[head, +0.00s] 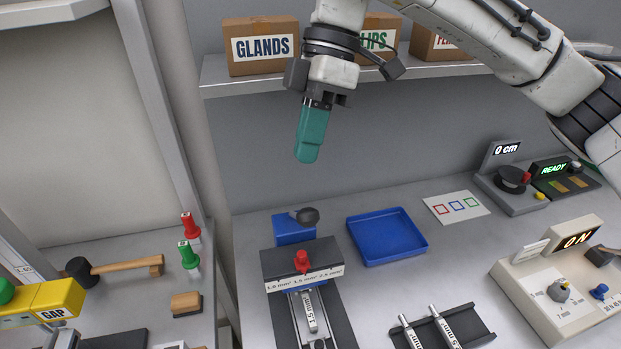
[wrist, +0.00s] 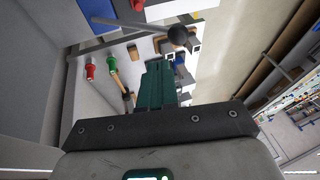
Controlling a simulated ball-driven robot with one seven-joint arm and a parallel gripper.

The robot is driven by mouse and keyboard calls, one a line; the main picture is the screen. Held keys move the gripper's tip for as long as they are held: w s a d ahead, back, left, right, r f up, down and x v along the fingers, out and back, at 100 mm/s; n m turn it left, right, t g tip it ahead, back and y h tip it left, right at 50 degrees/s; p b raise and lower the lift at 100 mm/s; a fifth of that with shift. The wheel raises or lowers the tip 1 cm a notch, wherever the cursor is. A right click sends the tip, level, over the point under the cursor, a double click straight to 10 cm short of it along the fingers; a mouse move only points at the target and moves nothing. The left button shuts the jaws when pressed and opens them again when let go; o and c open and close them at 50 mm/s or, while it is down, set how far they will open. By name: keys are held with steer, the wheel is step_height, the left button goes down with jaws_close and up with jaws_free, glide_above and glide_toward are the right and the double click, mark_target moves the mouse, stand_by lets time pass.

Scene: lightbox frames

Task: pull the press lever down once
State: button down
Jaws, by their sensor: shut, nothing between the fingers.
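The press (head: 301,262) stands on the bench, with a blue block behind a dark bar, a red knob on top and a label strip of mm² sizes. Its lever ends in a dark ball knob (head: 308,216) at the top of the blue block. My gripper (head: 307,158) has teal fingers, shut and empty, pointing down above the knob and apart from it. In the wrist view the lever's rod runs from the left to the dark ball (wrist: 178,35), beyond the teal fingertips (wrist: 157,68).
A blue tray (head: 412,258) lies right of the press. A shelf (head: 215,86) with cardboard boxes is behind my arm. A crimp-like rack (head: 478,331) and a control box (head: 520,290) reading ON stand at the right. A side bench with a mallet (head: 110,267) is at the left.

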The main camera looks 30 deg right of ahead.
mark_target(299, 215)
steer(key=shift+s+a+f, duration=0.25)
steer(key=shift+s+f, duration=0.25)
steer(key=shift+f, duration=0.3)
steer(key=shift+s+a+f, duration=0.3)
steer(key=shift+s+f, duration=0.15)
steer(key=shift+f, duration=0.3)
steer(key=shift+s+a+f, duration=0.25)
steer(key=shift+s+f, duration=0.25)
steer(key=shift+f, duration=0.3)
